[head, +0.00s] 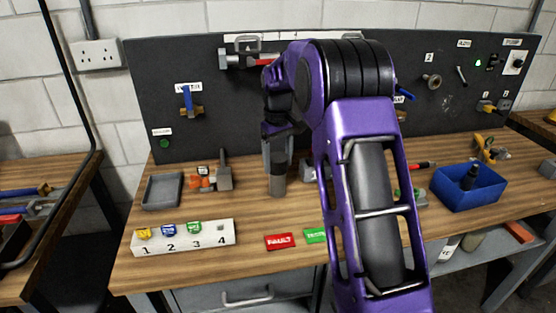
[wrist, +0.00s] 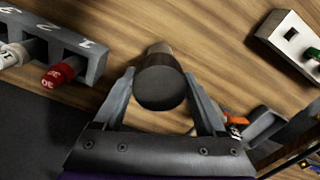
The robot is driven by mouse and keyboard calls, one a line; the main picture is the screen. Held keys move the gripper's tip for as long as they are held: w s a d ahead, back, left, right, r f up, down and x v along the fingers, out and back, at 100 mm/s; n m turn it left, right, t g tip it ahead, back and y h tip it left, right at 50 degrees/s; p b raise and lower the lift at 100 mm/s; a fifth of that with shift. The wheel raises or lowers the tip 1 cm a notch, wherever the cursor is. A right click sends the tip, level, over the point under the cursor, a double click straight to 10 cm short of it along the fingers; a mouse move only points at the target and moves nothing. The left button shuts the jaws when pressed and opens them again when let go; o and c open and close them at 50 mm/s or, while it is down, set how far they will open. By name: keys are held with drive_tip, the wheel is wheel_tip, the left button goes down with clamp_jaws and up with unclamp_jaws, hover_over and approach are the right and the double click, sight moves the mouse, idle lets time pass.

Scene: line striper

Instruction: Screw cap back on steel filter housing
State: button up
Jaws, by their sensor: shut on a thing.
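The steel filter housing (head: 277,186) stands upright on the wooden bench as a grey cylinder, below my gripper (head: 278,155). In the wrist view my gripper (wrist: 160,76) is shut with one finger on each side of a dark round cap (wrist: 160,90). A small part of the housing (wrist: 159,48) shows just beyond the cap, roughly in line with it. Whether the cap's thread is engaged cannot be told, as the cap hides the joint.
A white numbered rack (head: 184,238) stands at the front left. A grey tray (head: 162,191) and a grey block with a post (head: 224,176) are left of the housing. A red FAULT tag (head: 280,241) lies in front. A blue bin (head: 469,188) is at right.

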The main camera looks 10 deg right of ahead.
drive_tip(key=shift+f, duration=0.1)
drive_tip(key=o, duration=1.3)
drive_tip(key=shift+n+p, duration=0.75)
drive_tip(key=shift+n, duration=0.45)
drive_tip(key=n, duration=0.8)
drive_tip(key=shift+n, duration=0.3)
drive_tip(key=n, duration=0.6)
drive_tip(key=shift+n, duration=0.3)
drive_tip(key=n, duration=0.5)
